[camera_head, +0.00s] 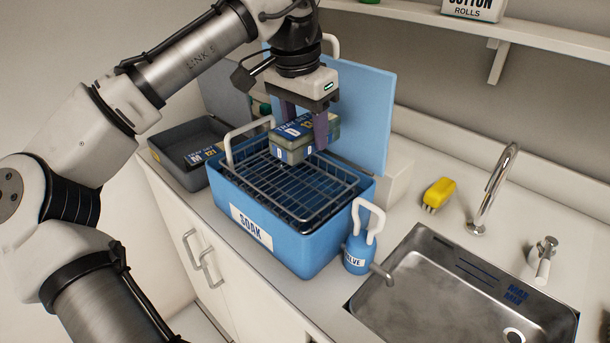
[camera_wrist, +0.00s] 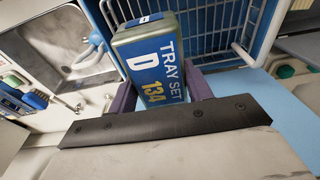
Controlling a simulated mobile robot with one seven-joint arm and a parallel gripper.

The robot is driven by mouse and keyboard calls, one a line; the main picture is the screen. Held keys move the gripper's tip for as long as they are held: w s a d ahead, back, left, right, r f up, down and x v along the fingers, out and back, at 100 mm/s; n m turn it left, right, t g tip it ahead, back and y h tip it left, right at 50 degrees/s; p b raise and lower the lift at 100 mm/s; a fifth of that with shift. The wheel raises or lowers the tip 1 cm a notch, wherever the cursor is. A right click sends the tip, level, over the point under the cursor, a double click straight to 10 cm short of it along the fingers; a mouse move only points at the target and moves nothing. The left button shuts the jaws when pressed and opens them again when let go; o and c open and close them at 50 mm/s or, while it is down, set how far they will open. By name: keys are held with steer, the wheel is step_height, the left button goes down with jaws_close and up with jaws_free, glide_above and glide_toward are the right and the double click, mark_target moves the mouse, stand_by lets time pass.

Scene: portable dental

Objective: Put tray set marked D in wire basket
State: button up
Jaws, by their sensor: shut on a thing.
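The tray set marked D (camera_head: 291,140) is a green-grey box with a blue label. In the wrist view its label reads "TRAY SET D 134" on the box (camera_wrist: 152,66). My gripper (camera_head: 304,125) is shut on it, with purple fingers on either side, and holds it over the wire basket (camera_head: 270,182). Whether the box touches the wires cannot be told. The basket sits in the top of a blue tub (camera_head: 283,248) labelled SOAK. The basket (camera_wrist: 232,18) also shows beneath the box in the wrist view. The basket's visible floor is empty.
A grey tray (camera_head: 175,172) holding another box (camera_head: 205,153) marked M stands left of the tub. The blue lid (camera_head: 365,110) stands upright behind.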

mark_target(308, 191)
step_height(308, 191, down, 10)
steer(key=shift+d+f, duration=0.1)
stand_by(0.4)
steer(key=shift+f, duration=0.2)
steer(key=o, duration=1.1)
steer(key=shift+o, duration=0.2)
steer(key=shift+r, duration=0.15)
steer(key=r, duration=0.4)
steer(key=a+r, duration=0.1)
steer(key=r, duration=0.3)
steer(key=s+r, duration=0.1)
steer(key=r, duration=0.3)
steer(key=shift+s+a+b, duration=0.1)
steer(key=shift+a+b, duration=0.1)
steer(key=shift+b, duration=0.1)
